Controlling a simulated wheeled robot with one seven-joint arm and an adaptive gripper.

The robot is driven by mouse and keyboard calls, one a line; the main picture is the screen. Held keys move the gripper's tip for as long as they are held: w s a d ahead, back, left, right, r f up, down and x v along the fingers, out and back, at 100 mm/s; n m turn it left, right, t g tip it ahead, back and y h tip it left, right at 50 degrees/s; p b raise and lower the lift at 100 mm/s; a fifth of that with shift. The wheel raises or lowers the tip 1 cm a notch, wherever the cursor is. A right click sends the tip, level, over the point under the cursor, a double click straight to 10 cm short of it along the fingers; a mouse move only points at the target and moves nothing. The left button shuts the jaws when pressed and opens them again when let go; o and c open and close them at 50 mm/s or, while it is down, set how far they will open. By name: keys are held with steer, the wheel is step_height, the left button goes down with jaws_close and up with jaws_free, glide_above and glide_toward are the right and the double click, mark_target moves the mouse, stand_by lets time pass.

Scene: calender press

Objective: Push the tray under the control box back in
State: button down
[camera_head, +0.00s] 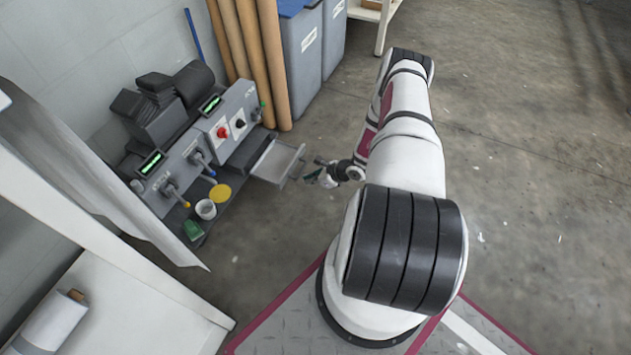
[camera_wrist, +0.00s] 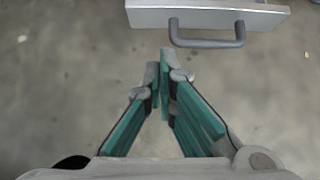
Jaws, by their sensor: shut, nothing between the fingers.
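The tray (camera_head: 276,161) is a light grey metal drawer that sticks out from under the right part of the grey control box (camera_head: 228,122). In the wrist view the tray's front (camera_wrist: 205,15) shows at the top, with a dark grey bar handle (camera_wrist: 207,41). My gripper (camera_head: 312,174) is in front of the tray's handle end. In the wrist view my gripper (camera_wrist: 163,75) is shut and empty, its tips below and slightly left of the handle. A gap shows between the tips and the handle in that view. The depth between them is hard to tell.
The control box has a red button (camera_head: 222,132), levers and small green displays. A white cup (camera_head: 206,209), a yellow disc (camera_head: 220,193) and a green item (camera_head: 193,230) stand below it. Brown rolls (camera_head: 258,55) and grey bins (camera_head: 303,50) stand behind. The floor right of my arm is clear.

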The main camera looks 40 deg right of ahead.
mark_target(286, 180)
steer(key=shift+w+a+f+b, duration=0.35)
steer(key=shift+w+f+b, duration=0.15)
steer(key=shift+w, duration=0.55)
steer(key=shift+w+a+f+b, duration=0.4)
steer(key=shift+w+b, duration=0.2)
steer(key=shift+w, duration=0.45)
steer(key=shift+w+a+f+b, duration=0.35)
steer(key=shift+w+f+b, duration=0.15)
steer(key=shift+w, duration=0.55)
steer(key=shift+a+r, duration=0.1)
